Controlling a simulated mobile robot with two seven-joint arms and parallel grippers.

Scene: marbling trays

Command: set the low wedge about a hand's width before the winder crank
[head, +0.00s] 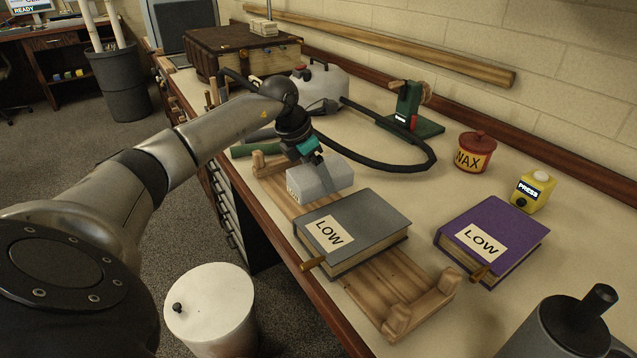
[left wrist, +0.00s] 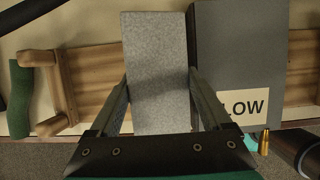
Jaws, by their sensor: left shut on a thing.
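My left gripper (head: 312,160) is shut on a light grey speckled block (head: 320,180), with a finger on each side of it. The block also shows between the fingers in the left wrist view (left wrist: 157,70). It is over the wooden rack, beside a grey book-like block (head: 368,222) labelled LOW. A purple book-like block (head: 510,232), also labelled LOW, lies to the right on the bench. A green stand with a wooden spool (head: 408,105), which looks like the winder, is at the back of the bench. I cannot tell whether the held block is wedge-shaped. My right gripper is not in view.
The wooden rack (head: 385,291) runs along the bench's front edge. A black hose (head: 390,168) curves behind my gripper. A red-lidded WAX tin (head: 474,155) and yellow PRESS bottle (head: 532,192) stand at right. Bare bench lies between the hose and the purple block.

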